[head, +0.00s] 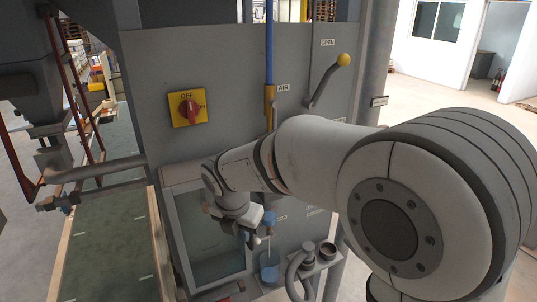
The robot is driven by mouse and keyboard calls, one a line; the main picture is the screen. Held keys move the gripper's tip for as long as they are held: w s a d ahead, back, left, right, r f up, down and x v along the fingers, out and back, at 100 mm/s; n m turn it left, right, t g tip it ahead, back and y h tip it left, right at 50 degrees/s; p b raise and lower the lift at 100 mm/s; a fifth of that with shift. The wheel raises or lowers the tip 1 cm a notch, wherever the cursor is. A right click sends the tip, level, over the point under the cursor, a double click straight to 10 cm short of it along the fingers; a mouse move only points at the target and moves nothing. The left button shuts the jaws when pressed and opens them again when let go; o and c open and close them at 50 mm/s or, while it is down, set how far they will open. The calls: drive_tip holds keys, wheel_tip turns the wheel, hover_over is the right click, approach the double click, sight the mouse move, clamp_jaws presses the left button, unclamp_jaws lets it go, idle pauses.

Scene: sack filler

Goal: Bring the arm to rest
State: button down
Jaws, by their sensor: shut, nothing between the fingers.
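My arm reaches from the right across the front of the grey filler cabinet (225,80). My gripper (252,239) is small in the picture, below the wrist, near the cabinet's lower front. It is shut and empty, pointing downward. Part of the cabinet front is hidden behind my arm.
A red rotary switch (190,107) on a yellow plate is marked OFF. A yellow-knobbed lever (343,61) sits beside the OPEN label. A blue air pipe (269,45) runs down the panel. A windowed lower door (205,235) and a conveyor (110,245) stand left. Cups (327,250) sit on a bracket.

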drive_tip(key=s+d+r+m, duration=0.2)
drive_tip(key=s+d+m, duration=0.1)
drive_tip(key=d+m, duration=0.5)
drive_tip(key=s+d+r+m, duration=0.3)
drive_tip(key=s+d+m, duration=0.1)
drive_tip(key=d+m, duration=0.5)
drive_tip(key=s+d+f+m, duration=0.1)
drive_tip(key=s+d+m, duration=0.6)
drive_tip(key=m, duration=0.8)
drive_tip(key=shift+s+d+t+y, duration=0.25)
drive_tip(key=shift+s+t+y, duration=0.15)
drive_tip(key=shift+s, duration=0.6)
drive_tip(key=c, duration=2.1)
unclamp_jaws()
drive_tip(key=shift+f, duration=0.1)
drive_tip(key=shift+c, duration=0.2)
